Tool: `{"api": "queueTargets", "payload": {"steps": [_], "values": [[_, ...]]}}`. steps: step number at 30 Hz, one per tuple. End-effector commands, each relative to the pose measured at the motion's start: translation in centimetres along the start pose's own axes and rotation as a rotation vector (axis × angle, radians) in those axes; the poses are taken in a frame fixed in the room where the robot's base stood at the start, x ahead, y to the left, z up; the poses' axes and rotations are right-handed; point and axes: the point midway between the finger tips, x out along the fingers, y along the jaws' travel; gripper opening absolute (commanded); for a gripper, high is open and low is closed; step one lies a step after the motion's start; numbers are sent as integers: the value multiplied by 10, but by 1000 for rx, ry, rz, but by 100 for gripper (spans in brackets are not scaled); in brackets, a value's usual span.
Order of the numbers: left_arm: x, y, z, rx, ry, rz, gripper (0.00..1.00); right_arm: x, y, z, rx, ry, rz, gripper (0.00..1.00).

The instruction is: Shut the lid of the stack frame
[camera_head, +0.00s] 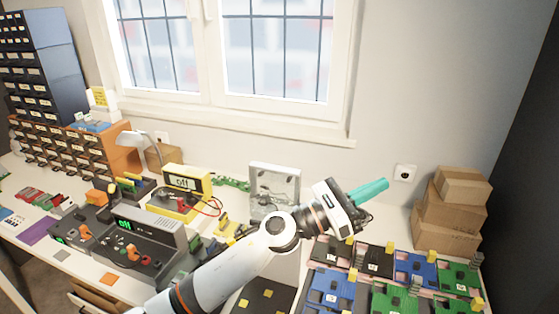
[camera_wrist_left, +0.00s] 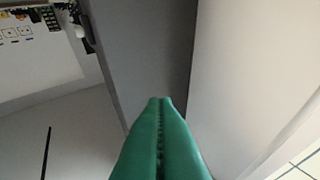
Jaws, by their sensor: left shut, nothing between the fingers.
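A grey speckled upright panel (camera_head: 274,188), which looks like the raised lid of the stack frame, stands behind my left arm. A dark base (camera_head: 247,304) with yellow blocks lies in front at the bottom edge; my arm hides the area between, so I cannot tell if they join. My left gripper (camera_head: 384,184) is to the right of the panel, in the air, its green fingers pointing right, away from it. In the left wrist view the green fingers (camera_wrist_left: 161,101) are pressed together with nothing between them. My right gripper is not in view.
Blue, black and green boards (camera_head: 330,287) with yellow blocks fill the bench at the right. Cardboard boxes (camera_head: 447,215) stand behind them. A yellow meter (camera_head: 184,180) and a grey instrument (camera_head: 140,240) stand left of my arm. A window is behind the bench.

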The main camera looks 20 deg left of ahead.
Motion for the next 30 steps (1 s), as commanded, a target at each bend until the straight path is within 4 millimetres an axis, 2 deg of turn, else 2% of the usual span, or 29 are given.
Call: {"api": "queueTargets", "payload": {"steps": [1,2,3,5,6,8,9,12,16,18,21,25,30], "values": [[14,8,-5,250,-62,137,0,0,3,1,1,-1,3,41],[19,12,-3,397,-103,220,0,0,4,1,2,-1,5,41],[23,14,1,589,-160,330,0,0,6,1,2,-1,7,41],[22,9,9,867,-252,496,0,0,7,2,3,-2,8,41],[19,0,13,1043,-320,608,0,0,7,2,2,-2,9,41],[8,-24,16,1290,-435,777,0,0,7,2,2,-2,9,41],[-2,-44,14,1437,-519,892,0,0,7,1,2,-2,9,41],[-32,-100,-7,1711,-746,1166,0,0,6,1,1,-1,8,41],[-72,-159,-52,1866,-1013,1448,0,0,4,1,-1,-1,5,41],[-88,-178,-74,1886,-1117,1550,0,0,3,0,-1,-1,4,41],[-101,-192,-92,1886,-1200,1635,0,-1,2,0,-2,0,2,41],[-106,-198,-91,1881,-1222,1665,0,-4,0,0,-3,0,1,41],[-107,-207,-66,1877,-1217,1664,0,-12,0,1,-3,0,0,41]]}}
